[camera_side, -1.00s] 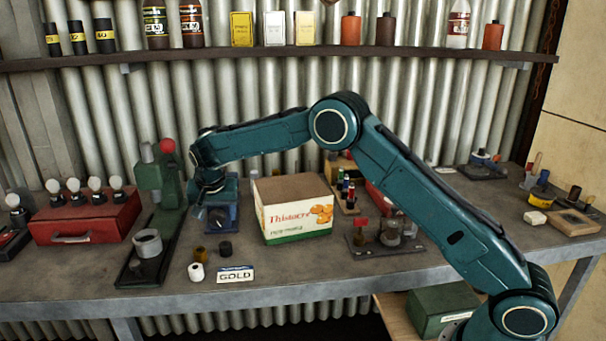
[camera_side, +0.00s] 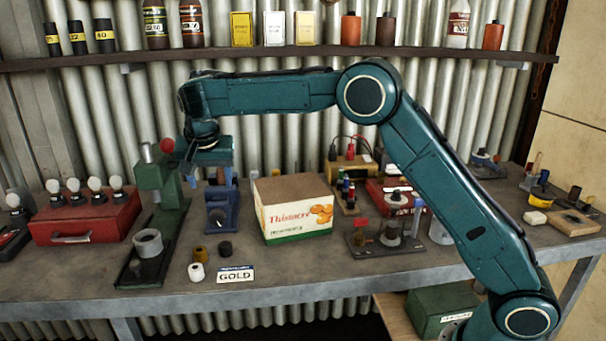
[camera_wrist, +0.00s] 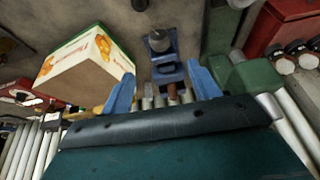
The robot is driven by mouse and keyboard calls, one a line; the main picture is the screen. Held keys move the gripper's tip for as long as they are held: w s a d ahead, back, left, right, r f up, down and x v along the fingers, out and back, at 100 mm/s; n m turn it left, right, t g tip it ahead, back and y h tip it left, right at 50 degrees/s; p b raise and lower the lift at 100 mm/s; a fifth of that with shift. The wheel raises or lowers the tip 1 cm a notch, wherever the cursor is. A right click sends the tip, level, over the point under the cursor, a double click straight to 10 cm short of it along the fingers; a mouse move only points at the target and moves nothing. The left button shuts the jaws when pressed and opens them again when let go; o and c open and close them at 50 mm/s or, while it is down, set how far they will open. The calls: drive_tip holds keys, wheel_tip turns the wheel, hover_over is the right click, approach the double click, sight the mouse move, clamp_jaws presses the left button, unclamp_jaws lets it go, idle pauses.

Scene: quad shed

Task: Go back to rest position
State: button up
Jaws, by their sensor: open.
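My gripper (camera_side: 208,178) is raised above the back of the bench, pointing down, left of the cardboard box. In the wrist view my gripper (camera_wrist: 162,85) shows two blue fingers spread apart with nothing held between them. A blue device with a round dial (camera_side: 222,212) stands on the bench below the gripper; it also shows beyond the fingers in the wrist view (camera_wrist: 165,62). The gripper's fingertips are partly hard to make out against the device in the side view.
A green press with a red knob (camera_side: 160,190) stands close to the left of my gripper. A cardboard box (camera_side: 293,209) is to the right. A red case (camera_side: 85,217) with bulbs sits at left. A shelf (camera_side: 260,59) with bottles runs above the arm along the wall.

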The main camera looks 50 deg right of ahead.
drive_tip(key=shift+s+r, duration=0.1)
drive_tip(key=shift+r, duration=0.15)
